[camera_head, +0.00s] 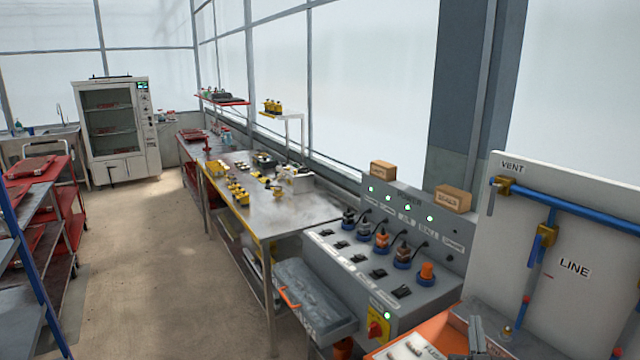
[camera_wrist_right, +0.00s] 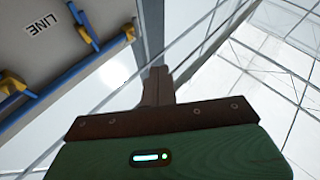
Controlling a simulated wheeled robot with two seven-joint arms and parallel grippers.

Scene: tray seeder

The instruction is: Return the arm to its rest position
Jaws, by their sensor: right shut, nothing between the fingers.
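My right gripper (camera_wrist_right: 157,75) shows in the right wrist view, its dark brown fingers together with nothing between them. They point up toward the greenhouse glazing and touch nothing that I can see. Behind them is the gripper's green body with a small lit lamp. In the head view only a small grey part at the bottom right may belong to this gripper; most of the arm is out of the picture. My left gripper is not in view.
A grey power panel (camera_head: 455,262) with plugs and switches stands at the right. Beside it is the white board (camera_head: 590,235) marked VENT and LINE, with blue pipes. A steel table (camera_head: 285,222) holds yellow parts. Open floor (camera_head: 150,265) lies to the left.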

